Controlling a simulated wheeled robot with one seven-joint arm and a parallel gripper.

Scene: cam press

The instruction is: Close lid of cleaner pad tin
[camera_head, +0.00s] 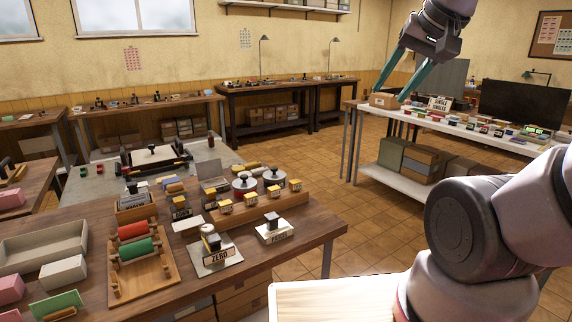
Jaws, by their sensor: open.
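A small tin with a raised grey lid (213,176) stands on the wooden table in front of me, behind the stamps. It looks like the cleaner pad tin, but it is small and I cannot read a label. The lid stands up at the back, so the tin is open. Its base is partly hidden by things around it. My gripper (397,84) is at the upper right, high in the air with its green fingers apart and empty. It is far to the right of the tin and touches nothing.
Round tins (244,184), a wooden stamp rack (262,209), a ZERO stamp (216,252) and another stamp (274,231) crowd around the tin. A tray with red and green rollers (139,275) is at left. A white-topped bench (455,127) stands at right. Floor between is clear.

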